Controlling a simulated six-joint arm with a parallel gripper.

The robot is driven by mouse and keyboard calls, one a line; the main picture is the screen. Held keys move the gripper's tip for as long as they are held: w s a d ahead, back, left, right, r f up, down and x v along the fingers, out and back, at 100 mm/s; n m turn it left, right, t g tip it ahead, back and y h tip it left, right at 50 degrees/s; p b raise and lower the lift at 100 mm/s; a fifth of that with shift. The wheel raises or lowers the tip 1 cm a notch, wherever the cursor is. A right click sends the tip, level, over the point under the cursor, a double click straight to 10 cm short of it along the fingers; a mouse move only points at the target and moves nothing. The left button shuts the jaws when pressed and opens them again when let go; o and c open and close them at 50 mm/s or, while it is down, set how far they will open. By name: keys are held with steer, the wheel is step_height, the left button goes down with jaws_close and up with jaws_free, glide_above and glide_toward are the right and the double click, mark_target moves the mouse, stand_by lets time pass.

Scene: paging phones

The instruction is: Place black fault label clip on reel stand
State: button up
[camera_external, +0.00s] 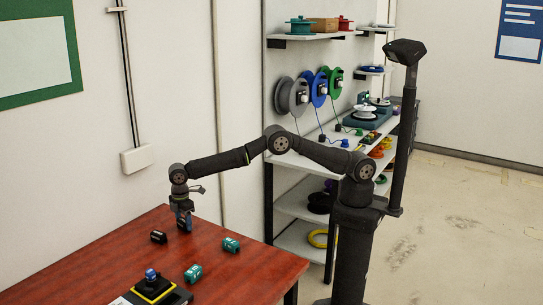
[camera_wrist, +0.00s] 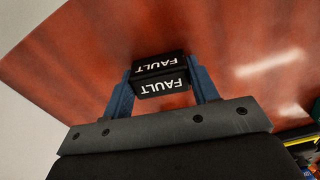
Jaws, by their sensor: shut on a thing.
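A black clip (camera_wrist: 160,76) with white FAULT lettering on two faces sits between the blue fingers of my gripper (camera_wrist: 162,88) in the wrist view. In the external view my gripper (camera_external: 184,222) points down over the red-brown table, shut on the clip, which is hard to make out there. I cannot tell whether the clip touches the table. Another small black block (camera_external: 158,237) lies on the table just left of my gripper. Grey (camera_external: 283,98), blue (camera_external: 319,90) and green reels stand in a row on the shelf unit; I cannot tell which part is the reel stand.
Two teal clips (camera_external: 231,245) (camera_external: 193,273) lie on the table (camera_external: 245,275) right of and in front of my gripper. A black-and-yellow block with a blue top (camera_external: 152,288) stands at the front edge of view. The wall is close behind the table.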

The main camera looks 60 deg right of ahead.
mark_target(184, 220)
steer(key=shift+f, duration=0.1)
steer(key=shift+f, duration=0.15)
steer(key=o, duration=1)
steer(key=shift+o, duration=0.2)
step_height(184, 220, up, 17)
steer(key=shift+w+d+f, duration=0.15)
steer(key=shift+f, duration=0.05)
steer(key=shift+o, duration=0.4)
steer(key=shift+r, duration=0.45)
